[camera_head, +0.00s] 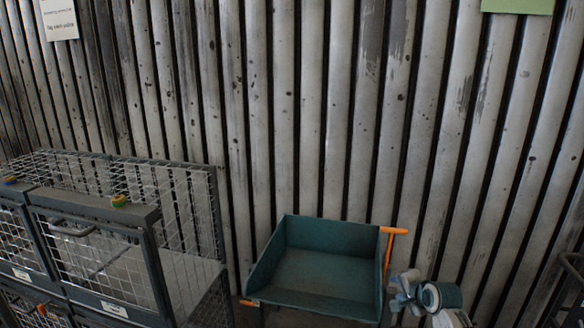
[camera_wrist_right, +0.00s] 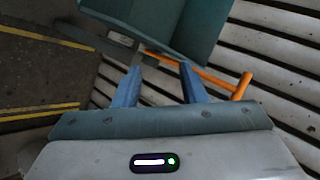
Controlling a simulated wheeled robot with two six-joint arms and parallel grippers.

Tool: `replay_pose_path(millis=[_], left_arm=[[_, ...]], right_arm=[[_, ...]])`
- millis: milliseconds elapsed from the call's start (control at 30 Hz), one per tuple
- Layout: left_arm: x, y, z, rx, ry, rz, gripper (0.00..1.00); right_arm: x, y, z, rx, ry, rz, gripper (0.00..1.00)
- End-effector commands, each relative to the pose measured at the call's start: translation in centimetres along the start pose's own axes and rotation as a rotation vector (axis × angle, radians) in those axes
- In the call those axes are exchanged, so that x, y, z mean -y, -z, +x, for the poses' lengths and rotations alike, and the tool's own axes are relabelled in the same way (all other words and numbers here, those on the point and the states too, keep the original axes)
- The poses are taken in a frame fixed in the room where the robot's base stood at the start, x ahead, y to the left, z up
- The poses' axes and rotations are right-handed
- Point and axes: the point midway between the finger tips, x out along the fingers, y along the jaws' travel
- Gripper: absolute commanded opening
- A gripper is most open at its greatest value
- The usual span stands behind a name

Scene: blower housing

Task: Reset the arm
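My right gripper (camera_head: 402,290) shows at the lower right of the head view, just right of a teal open bin (camera_head: 318,272). In the right wrist view my right gripper (camera_wrist_right: 160,80) has its two blue fingers spread apart, with nothing held between them. The teal bin (camera_wrist_right: 165,22) and an orange handle bar (camera_wrist_right: 215,82) lie beyond the fingertips there; the bar appears behind the right finger, and I cannot tell how far off it is. My left gripper is not in view.
A grey wire-mesh cage (camera_head: 100,250) with label plates stands at the left. A ribbed metal wall (camera_head: 300,110) closes off the back. An orange handle (camera_head: 390,240) sticks out at the bin's right side. Floor with yellow lines (camera_wrist_right: 40,112) shows at the wrist view's left.

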Motion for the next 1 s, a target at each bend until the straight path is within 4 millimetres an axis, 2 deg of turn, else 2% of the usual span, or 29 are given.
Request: replay_pose_path(millis=[33,200,367,500,700,1000], left_arm=[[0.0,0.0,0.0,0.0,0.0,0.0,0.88],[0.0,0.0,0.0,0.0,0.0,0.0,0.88],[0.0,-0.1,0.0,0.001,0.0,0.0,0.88],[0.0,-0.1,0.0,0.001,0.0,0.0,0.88],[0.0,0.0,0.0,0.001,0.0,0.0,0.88],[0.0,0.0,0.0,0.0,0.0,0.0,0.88]], right_arm=[[-3.0,-2.1,-0.9,0.013,-0.041,-0.084,0.38],[-11.4,-7.8,-5.2,0.063,-0.171,-0.384,0.38],[-18.3,-12.4,-11.0,0.132,-0.283,-0.649,0.38],[-23.0,-15.6,-16.9,0.203,-0.369,-0.856,0.38],[-26.5,-18.0,-23.0,0.282,-0.446,-1.042,0.38],[-29.1,-19.8,-29.4,0.37,-0.513,-1.204,0.38]])
